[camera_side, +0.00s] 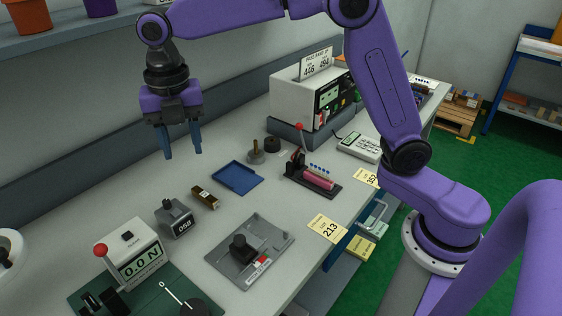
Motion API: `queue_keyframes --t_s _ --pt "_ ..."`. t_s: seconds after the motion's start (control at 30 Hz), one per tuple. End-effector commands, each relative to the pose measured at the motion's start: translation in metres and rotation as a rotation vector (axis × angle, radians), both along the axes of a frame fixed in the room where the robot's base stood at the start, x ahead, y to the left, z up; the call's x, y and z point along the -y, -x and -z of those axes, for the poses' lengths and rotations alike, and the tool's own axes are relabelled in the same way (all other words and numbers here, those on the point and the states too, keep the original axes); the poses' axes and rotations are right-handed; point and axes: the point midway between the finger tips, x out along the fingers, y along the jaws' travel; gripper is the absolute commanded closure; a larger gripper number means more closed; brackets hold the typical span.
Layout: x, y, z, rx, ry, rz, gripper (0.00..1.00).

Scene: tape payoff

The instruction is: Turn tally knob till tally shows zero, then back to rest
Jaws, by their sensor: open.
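The tally (178,224) is a small dark grey box standing on the bench left of centre, with a display window on its front. The digits look like 060 or 000; they are too small to be sure. A small dark post, seemingly its knob (168,204), shows at the top of the box. My gripper (183,154) hangs pointing down, well above the bench and above the tally in the picture. Its two blue fingers are apart with nothing between them. It is not touching anything.
A small brown box (205,197) and a blue tray (238,178) stand behind the tally. A grey fixture with a black knob (243,249) lies to its right. A force gauge (130,253) reading 0.0 N stands in front left. A white machine (296,99) stands further back.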

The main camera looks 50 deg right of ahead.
Motion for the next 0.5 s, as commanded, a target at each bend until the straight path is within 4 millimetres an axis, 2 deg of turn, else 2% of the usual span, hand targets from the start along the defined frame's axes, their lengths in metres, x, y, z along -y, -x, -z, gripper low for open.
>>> queue_keyframes --t_s 0.5 --pt "0.036 0.078 0.006 0.0 -0.008 0.396 0.54"
